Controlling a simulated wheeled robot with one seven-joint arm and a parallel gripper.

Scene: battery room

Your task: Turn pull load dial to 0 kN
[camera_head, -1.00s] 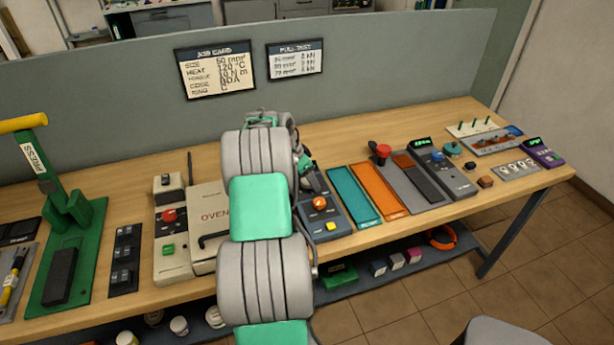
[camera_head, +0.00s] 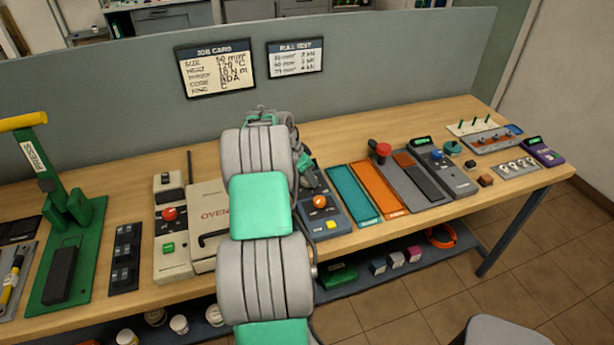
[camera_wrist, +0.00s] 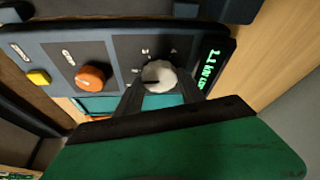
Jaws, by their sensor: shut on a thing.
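The pull load dial is a round, pale grey knob (camera_wrist: 159,75) on a dark panel in the wrist view. It has a dark pointer mark and small scale marks around it. My gripper (camera_wrist: 160,88) is shut on the knob, with one dark finger at each side. A green display (camera_wrist: 208,66) beside the dial seems to read about 1.1 kN, at a slant. In the head view the tester unit (camera_head: 324,212) stands on the bench, partly behind my arm, which hides the dial and my fingertips there.
The same panel carries an orange knob (camera_wrist: 91,77) and a yellow button (camera_wrist: 38,78). The oven (camera_head: 207,200) stands left of my arm. A teal tray (camera_head: 352,194) and an orange tray (camera_head: 379,188) lie to the right. A pull test card (camera_head: 295,59) hangs on the partition.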

